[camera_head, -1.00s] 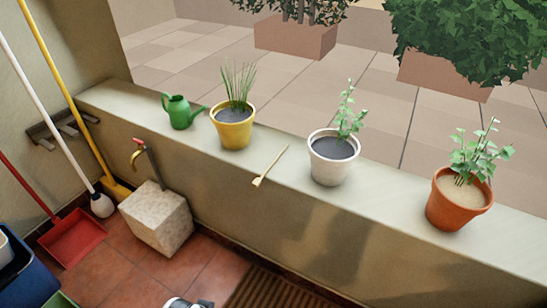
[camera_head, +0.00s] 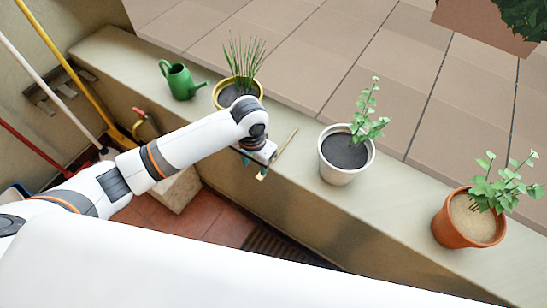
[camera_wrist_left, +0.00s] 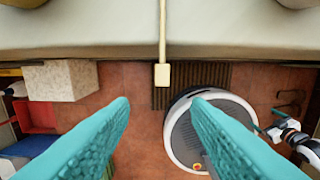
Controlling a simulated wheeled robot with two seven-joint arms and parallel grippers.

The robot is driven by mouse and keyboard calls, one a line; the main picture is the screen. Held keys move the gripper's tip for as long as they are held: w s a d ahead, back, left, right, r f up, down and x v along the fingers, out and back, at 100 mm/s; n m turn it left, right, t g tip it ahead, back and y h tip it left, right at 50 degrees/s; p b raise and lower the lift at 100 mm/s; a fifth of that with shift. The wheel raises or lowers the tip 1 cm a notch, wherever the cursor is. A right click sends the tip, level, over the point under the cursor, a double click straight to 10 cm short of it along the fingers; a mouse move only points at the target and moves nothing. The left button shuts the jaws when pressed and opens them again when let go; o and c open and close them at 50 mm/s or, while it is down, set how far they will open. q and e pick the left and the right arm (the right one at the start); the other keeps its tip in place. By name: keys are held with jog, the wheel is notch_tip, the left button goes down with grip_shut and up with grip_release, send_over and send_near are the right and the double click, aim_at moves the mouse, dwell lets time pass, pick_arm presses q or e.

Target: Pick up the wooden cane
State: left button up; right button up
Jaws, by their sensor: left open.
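The wooden cane (camera_head: 283,146) is a thin pale stick with a small flat block on its near end. It lies across the ledge (camera_head: 400,200) between the yellow pot and the white pot, with the block end over the front edge. My left gripper (camera_head: 253,165) is open and empty, close to the block end in the head view. In the left wrist view the cane (camera_wrist_left: 162,38) points down towards the gap between the open teal fingers (camera_wrist_left: 161,104), with its block just beyond the fingertips. A small, partly cut-off arm part at the right edge may be my right gripper (camera_wrist_left: 278,133).
On the ledge stand a green watering can (camera_head: 180,82), a yellow pot (camera_head: 222,98), a white pot (camera_head: 338,172) and a terracotta pot (camera_head: 450,228).

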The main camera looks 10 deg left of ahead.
aim_at(259, 177)
pick_arm(q)
jog(key=f, duration=0.5)
jog(key=f+b, duration=0.1)
jog(key=f, duration=0.1)
jog(key=shift+w+d+f, duration=0.3)
jog(key=shift+w+f, duration=0.05)
jog(key=shift+c, duration=0.2)
grip_shut()
